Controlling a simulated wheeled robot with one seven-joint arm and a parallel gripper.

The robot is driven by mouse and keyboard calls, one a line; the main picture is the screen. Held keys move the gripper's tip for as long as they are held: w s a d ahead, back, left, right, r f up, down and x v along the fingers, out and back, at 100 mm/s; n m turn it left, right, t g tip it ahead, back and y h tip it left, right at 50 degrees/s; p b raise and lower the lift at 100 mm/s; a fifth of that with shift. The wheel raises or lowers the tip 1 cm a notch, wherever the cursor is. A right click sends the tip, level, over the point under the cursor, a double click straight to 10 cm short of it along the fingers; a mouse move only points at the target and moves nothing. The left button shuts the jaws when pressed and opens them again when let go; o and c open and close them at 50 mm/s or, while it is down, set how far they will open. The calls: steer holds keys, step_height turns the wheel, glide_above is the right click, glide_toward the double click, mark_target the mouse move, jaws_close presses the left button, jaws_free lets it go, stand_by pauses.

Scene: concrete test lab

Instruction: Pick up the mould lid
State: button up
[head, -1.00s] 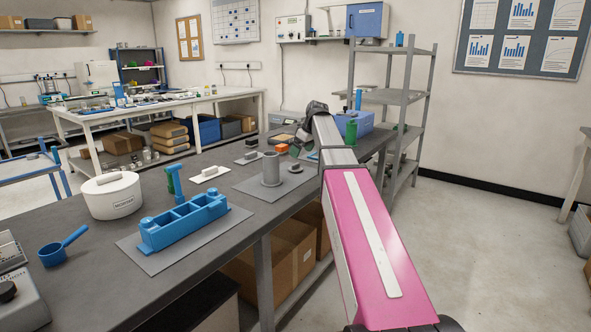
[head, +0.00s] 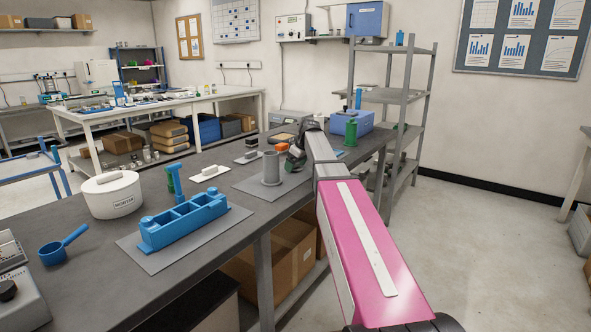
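A grey cylindrical mould (head: 271,168) stands upright on a grey mat (head: 250,187) on the dark bench. A small round grey lid with a knob lay just right of it a second ago. That spot is now covered by my gripper, so I cannot see the lid clearly. My gripper (head: 295,160) is low over the bench, just right of the cylinder. Its fingers are dark, small and partly hidden by my arm. I cannot tell whether they are open or shut, or whether they touch the lid.
A blue multi-part mould (head: 183,220) sits on a front mat. Left are a white lidded pot (head: 113,197) and blue scoop (head: 63,245). White handled plates (head: 210,173), an orange block (head: 282,148), a green bottle (head: 351,133) and a blue box (head: 352,121) stand further back.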

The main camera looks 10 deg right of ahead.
steer(key=c, duration=0.7)
steer(key=shift+o, duration=0.2)
steer(key=shift+r, duration=0.15)
